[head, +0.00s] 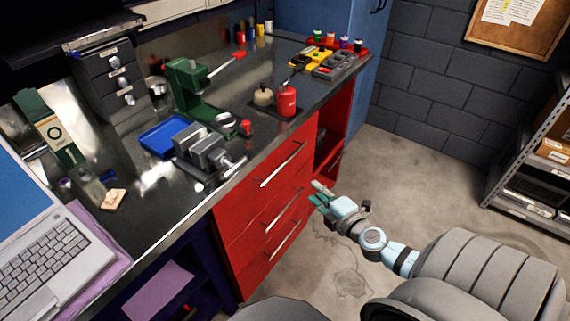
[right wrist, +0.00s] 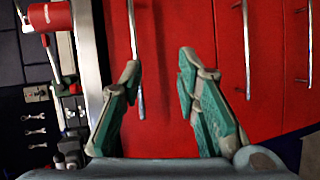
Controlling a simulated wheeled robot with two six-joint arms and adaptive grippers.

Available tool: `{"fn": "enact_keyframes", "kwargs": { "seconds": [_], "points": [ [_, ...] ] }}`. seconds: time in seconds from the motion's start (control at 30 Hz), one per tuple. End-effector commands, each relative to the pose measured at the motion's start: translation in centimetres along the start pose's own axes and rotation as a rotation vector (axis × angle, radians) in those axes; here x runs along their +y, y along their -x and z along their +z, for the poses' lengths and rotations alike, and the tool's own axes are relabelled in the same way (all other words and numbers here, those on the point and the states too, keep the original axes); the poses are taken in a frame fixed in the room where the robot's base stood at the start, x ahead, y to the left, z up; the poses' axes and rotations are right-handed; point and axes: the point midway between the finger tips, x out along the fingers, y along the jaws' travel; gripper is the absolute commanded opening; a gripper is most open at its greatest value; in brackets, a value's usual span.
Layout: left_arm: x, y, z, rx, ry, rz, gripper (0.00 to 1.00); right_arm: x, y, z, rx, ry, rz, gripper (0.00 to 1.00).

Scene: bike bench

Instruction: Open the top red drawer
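The top red drawer (head: 262,172) is the uppermost of three in the red cabinet under the bench and looks shut. Its long silver handle (head: 283,165) also shows upright in the right wrist view (right wrist: 139,97), close to the left-hand fingertip and partly hidden by it. I cannot tell whether they touch. My right gripper (head: 318,193) is in front of the drawers, towards their right end, with its fingers towards the cabinet. In the right wrist view it is open (right wrist: 158,70), with nothing clearly held between the fingers. My left gripper is not in view.
The middle handle (head: 283,208) and bottom handle (head: 284,241) lie below. The metal bench top (head: 165,195) carries a vise (head: 208,150), a blue tray (head: 163,138), a red canister (head: 286,101) and a laptop (head: 45,255). The floor (head: 400,180) right of the cabinet is clear.

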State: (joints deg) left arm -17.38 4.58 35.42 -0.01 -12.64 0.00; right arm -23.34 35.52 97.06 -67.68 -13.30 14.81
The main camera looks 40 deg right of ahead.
Motion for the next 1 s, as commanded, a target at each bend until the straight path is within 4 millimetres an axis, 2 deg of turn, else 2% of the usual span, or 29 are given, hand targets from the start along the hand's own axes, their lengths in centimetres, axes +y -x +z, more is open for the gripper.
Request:
{"fn": "enact_keyframes", "kwargs": {
  "seconds": [0.03,0.1,0.23,0.33,0.5,0.6,0.8,1.0],
  "points": [
    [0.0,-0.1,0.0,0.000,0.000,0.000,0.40,1.9,-0.1,-0.9,0.032,0.047,0.042,0.30],
    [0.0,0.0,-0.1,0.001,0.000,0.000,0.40,3.3,-0.5,-1.5,0.051,0.079,0.073,0.30],
    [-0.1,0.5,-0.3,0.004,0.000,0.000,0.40,3.8,-2.8,-1.6,0.049,0.078,0.078,0.30],
    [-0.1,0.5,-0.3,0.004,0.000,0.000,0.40,3.9,-5.6,-1.7,0.048,0.077,0.077,0.30],
    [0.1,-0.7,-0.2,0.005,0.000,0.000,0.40,3.8,-10.5,-1.9,0.047,0.076,0.077,0.30],
    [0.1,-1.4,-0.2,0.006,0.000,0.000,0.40,3.7,-12.5,-2.0,0.047,0.074,0.073,0.30],
    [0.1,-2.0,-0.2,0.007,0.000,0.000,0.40,4.1,-14.2,-2.1,0.048,0.076,0.072,0.30],
    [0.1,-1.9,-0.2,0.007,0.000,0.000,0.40,4.2,-14.2,-2.1,0.049,0.077,0.071,0.30]
  ]
}}
